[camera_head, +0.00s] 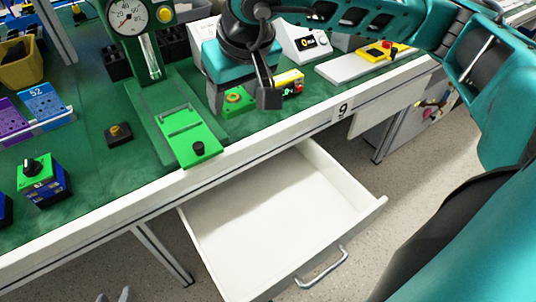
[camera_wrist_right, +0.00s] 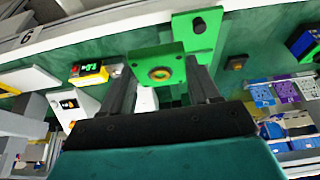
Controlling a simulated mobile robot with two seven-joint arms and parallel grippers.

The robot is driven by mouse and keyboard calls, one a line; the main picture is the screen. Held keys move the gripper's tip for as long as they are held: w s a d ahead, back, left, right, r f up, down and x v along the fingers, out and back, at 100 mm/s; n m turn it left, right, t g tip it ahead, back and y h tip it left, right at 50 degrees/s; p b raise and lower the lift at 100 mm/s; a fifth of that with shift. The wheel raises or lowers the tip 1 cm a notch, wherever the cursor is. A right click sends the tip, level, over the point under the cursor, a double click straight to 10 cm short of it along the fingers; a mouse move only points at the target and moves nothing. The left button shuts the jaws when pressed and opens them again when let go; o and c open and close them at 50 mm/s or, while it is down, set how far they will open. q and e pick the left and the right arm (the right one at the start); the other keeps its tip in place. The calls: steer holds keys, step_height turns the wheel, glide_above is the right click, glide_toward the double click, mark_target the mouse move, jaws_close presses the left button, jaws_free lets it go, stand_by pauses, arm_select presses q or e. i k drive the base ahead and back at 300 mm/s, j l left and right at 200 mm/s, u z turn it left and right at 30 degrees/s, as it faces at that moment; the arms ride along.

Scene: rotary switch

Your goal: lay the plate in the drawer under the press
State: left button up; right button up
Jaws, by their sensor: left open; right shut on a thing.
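The drawer (camera_head: 270,210) is pulled out below the bench edge and looks empty. Only the tips of my left gripper (camera_head: 115,296) show at the bottom edge, open.
The bench's white front edge (camera_head: 110,205) runs between the plate and the drawer. A black-knobbed switch box (camera_head: 42,180), a small yellow-button box (camera_head: 118,134) and a yellow display device (camera_head: 289,84) stand on the bench. My right arm fills the right side.

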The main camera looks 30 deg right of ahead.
mark_target(283, 227)
steer(key=k+j+z, duration=0.15)
steer(key=k+j, duration=0.55)
steer(key=k, duration=0.05)
